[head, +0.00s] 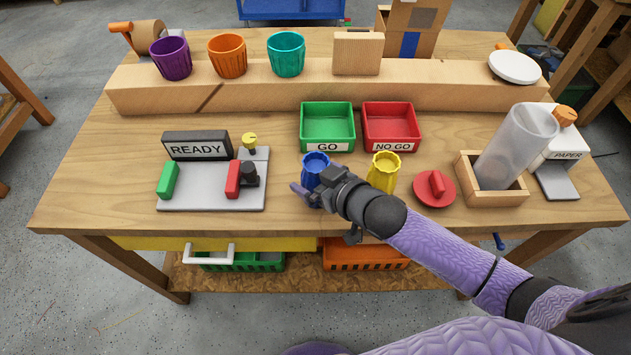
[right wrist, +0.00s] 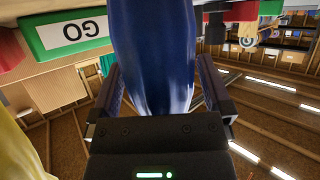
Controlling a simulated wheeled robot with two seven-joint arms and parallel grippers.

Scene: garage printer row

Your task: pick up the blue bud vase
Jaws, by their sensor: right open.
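The blue bud vase (head: 315,165) stands on the wooden bench in front of the green GO tray. My right gripper (head: 311,190) is at the vase, its fingers hiding part of the lower body in the head view. In the right wrist view the blue vase (right wrist: 154,60) fills the space between the two open fingers (right wrist: 158,95). I cannot tell whether either finger touches it. My left gripper is not in view.
A yellow vase (head: 383,170) stands close to the right of my gripper. The green GO tray (head: 327,122) and red NO GO tray (head: 391,122) lie behind. A red round lidded piece (head: 434,190) and a READY fixture (head: 213,185) flank the area.

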